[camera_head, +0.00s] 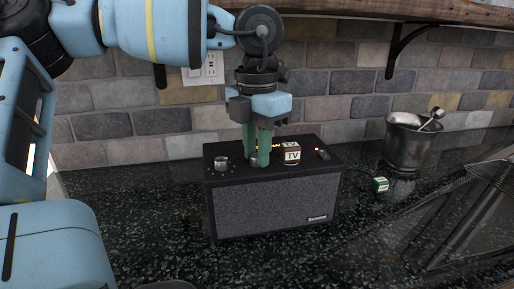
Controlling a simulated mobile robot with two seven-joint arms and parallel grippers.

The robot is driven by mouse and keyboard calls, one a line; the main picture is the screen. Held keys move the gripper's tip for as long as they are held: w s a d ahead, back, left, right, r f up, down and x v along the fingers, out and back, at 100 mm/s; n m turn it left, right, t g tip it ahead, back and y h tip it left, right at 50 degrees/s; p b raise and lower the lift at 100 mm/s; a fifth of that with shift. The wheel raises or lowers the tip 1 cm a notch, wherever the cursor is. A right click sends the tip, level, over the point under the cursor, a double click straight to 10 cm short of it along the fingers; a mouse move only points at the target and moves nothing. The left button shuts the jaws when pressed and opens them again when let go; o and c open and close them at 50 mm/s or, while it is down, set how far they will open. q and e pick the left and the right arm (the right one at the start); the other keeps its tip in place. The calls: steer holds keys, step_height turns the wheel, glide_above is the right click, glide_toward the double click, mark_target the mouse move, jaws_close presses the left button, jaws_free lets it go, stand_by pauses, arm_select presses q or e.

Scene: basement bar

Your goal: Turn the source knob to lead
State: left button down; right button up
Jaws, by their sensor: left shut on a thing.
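A black speaker (270,198) with a grey grille stands on the dark counter. My left gripper (257,160) points straight down over its top panel, its green fingers shut on a small knob near the middle of the panel. The fingers hide most of that knob, so its pointer and setting cannot be read. A silver knob (221,163) stands to the left on the same panel. I cannot read which knob is labelled source. My right gripper is not in view.
A small block marked TV (290,153) sits on the panel just right of the fingers. A red-lit switch (323,154) is at the panel's right. A brick wall is behind.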

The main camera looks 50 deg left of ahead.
arm_select(q)
steer(key=shift+m, duration=2.2)
steer(key=shift+r, duration=0.1)
steer(key=c, duration=1.2)
jaws_free()
steer(key=shift+c, duration=0.2)
step_height(320, 180, up, 8)
steer(key=shift+f, duration=0.1)
